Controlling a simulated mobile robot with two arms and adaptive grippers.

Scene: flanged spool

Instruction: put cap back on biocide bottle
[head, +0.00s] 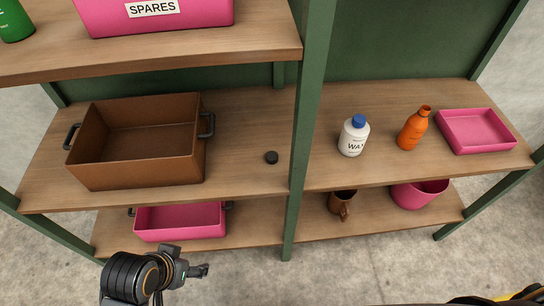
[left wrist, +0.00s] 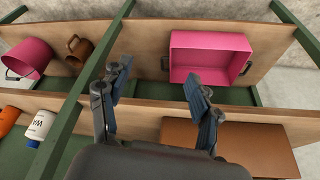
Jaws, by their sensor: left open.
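A small dark round cap (head: 271,157) lies on the middle shelf, left of the green post. My left gripper (head: 203,270) is open and empty, low in front of the shelves, apart from cap and bottles. Its spread fingers show in the left wrist view (left wrist: 157,82). My right gripper is not visible.
A brown crate (head: 90,172) fills the middle shelf's left side. A pink tray (head: 500,147) sits at its right end. Below are a pink bin (head: 180,222), a brown mug (head: 341,205) and a pink pot (head: 418,196). The green post (head: 307,130) divides the shelves.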

